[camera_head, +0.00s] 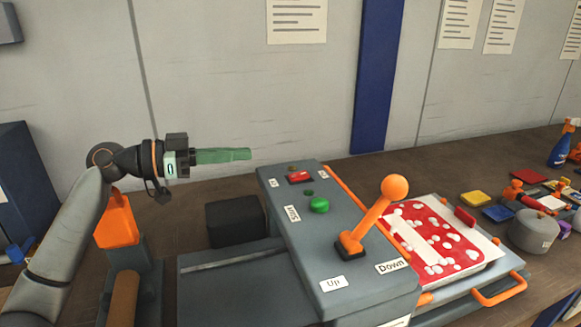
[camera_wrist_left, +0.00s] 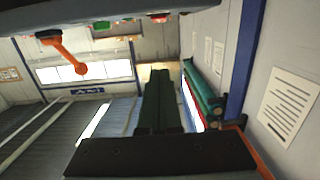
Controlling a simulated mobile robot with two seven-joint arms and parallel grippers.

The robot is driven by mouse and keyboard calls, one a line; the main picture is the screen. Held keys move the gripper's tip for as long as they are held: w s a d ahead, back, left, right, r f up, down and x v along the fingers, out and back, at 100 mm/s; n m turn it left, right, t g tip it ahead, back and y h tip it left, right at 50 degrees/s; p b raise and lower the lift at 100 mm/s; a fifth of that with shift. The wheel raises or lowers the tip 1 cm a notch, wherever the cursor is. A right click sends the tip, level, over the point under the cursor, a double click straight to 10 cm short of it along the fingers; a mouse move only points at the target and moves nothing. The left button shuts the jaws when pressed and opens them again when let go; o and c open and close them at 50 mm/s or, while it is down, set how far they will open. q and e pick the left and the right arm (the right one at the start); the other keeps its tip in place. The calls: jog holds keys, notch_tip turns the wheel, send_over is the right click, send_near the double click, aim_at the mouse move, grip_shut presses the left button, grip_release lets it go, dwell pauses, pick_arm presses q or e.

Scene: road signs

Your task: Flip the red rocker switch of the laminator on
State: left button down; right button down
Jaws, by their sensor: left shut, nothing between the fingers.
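The laminator (camera_head: 335,245) is a grey box with an orange lever (camera_head: 372,215), labelled Up and Down. Its red rocker switch (camera_head: 300,177) sits at the far end of the top panel, beyond a green button (camera_head: 319,205). Which way the rocker is tilted I cannot tell. In the left wrist view the red switch (camera_wrist_left: 158,18) shows small at the top edge. My left gripper (camera_head: 250,154) is shut and empty, with its green fingers pointing right. In the head view it appears above and left of the switch, apart from it. My right gripper is not in view.
A dark block (camera_head: 235,222) stands left of the laminator. A red, white-spotted sheet (camera_head: 436,240) lies on its right side. A grey round container (camera_head: 533,232), coloured pads and a blue spray bottle (camera_head: 562,147) are farther right. The wall is behind.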

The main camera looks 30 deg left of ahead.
pick_arm(q)
jog(key=shift+w, duration=0.1)
jog(key=p, duration=0.4)
send_over(291, 178)
jog(key=shift+s+a+f, duration=0.2)
jog(key=shift+s+a, duration=0.15)
jog(key=f, duration=0.3)
jog(key=shift+w+d+f, duration=0.25)
jog(key=shift+w+d, duration=0.05)
jog(key=shift+w, duration=0.05)
jog(key=shift+f, duration=0.5)
